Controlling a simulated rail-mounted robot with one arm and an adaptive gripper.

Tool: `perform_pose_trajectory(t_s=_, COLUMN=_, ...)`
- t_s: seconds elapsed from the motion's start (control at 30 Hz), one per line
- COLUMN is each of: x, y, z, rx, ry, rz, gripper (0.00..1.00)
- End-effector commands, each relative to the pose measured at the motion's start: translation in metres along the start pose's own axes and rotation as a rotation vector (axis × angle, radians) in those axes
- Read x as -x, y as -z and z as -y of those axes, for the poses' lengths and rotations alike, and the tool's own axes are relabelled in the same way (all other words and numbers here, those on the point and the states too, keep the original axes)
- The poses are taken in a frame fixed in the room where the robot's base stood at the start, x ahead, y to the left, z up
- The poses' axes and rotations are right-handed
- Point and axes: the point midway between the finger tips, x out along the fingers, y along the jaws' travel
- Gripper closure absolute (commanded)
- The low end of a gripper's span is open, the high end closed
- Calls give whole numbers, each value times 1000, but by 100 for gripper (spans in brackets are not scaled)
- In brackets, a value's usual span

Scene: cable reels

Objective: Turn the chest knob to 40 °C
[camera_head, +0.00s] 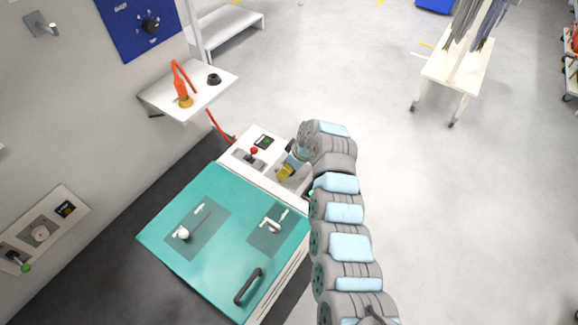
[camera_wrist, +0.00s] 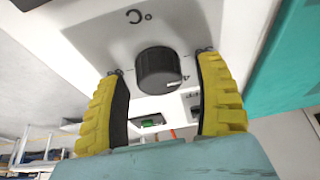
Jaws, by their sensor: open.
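The chest (camera_head: 190,215) has a teal lid and a white control panel along its far edge. In the wrist view the black chest knob (camera_wrist: 158,68) sits on the white panel (camera_wrist: 90,25), with a white pointer mark towards the right of the picture. A "°C" marking shows upside down above it. My gripper (camera_wrist: 162,70) is open, with one yellow finger on each side of the knob and visible gaps between. In the head view my gripper (camera_head: 286,173) is over the panel, and the knob is hidden there.
A red-balled lever (camera_head: 253,151) and a small display (camera_head: 263,142) are on the same panel. The lid carries white latches and a dark handle (camera_head: 248,286). A wall shelf (camera_head: 205,92) holds an orange tool. Open floor lies to the right.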

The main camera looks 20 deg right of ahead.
Motion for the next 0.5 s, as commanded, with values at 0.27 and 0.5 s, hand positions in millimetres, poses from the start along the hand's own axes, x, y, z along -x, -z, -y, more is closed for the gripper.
perform_pose_trajectory(t_s=0.27, x=-1, y=0, z=0, rx=0, ry=-1, rz=-1, gripper=31)
perform_pose_trajectory(t_s=0.5, x=-1, y=0, z=0, rx=0, ry=-1, rz=-1, gripper=77)
